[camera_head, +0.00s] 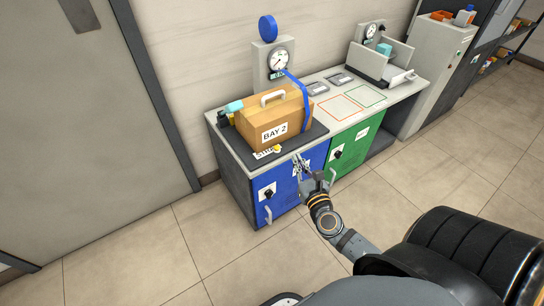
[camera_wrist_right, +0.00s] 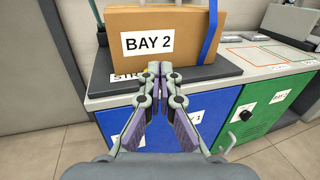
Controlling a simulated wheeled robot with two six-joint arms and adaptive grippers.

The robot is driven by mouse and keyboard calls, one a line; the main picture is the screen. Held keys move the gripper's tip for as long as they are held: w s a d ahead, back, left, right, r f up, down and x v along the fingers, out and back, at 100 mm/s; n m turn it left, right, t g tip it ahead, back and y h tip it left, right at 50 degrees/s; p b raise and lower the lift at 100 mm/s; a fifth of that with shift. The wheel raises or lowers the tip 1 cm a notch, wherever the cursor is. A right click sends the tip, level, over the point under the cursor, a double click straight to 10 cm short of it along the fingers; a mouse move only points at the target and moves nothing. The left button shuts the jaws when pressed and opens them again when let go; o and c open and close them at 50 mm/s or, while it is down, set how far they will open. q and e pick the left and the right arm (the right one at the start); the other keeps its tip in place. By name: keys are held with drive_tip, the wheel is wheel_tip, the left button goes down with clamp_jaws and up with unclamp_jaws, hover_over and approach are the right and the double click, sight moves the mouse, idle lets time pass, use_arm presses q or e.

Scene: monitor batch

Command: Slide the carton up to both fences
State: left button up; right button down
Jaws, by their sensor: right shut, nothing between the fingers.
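The carton (camera_head: 252,128) is a brown box with a white handle on top, a blue strap at its right end and a "BAY 2" label. It sits on a dark platform (camera_head: 316,134) at the left of the counter. It also shows in the right wrist view (camera_wrist_right: 189,49). My right gripper (camera_head: 298,162) is shut and empty in front of the carton's front face, near the counter's front edge. In the wrist view its fingertips (camera_wrist_right: 160,68) overlap the carton's lower front; I cannot tell whether they touch. I cannot clearly make out the fences. My left gripper is not in view.
A dial gauge post (camera_head: 277,60) stands behind the carton. Small bottles and a cyan item (camera_head: 234,106) are at its left. The counter right of it has red and green outlines (camera_head: 340,107). Blue (camera_head: 285,185) and green cabinet doors (camera_head: 352,148) are below.

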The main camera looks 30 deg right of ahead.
drive_tip(key=p, duration=0.1)
approach(281, 125)
drive_tip(key=x, duration=0.5)
drive_tip(key=shift+w+d+f, duration=0.1)
drive_tip(key=shift+w+f, duration=0.15)
drive_tip(key=shift+f, duration=0.1)
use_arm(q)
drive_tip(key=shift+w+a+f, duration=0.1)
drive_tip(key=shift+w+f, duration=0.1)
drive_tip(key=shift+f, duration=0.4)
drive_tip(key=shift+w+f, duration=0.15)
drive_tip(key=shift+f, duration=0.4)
use_arm(e)
drive_tip(key=shift+w+d, duration=0.15)
drive_tip(key=shift+w, duration=0.5)
drive_tip(key=shift+w, duration=0.25)
drive_tip(key=shift+x, duration=1.2)
drive_tip(key=shift+r, duration=0.1)
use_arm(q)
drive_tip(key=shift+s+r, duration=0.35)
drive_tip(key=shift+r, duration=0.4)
use_arm(e)
drive_tip(key=shift+r, duration=0.1)
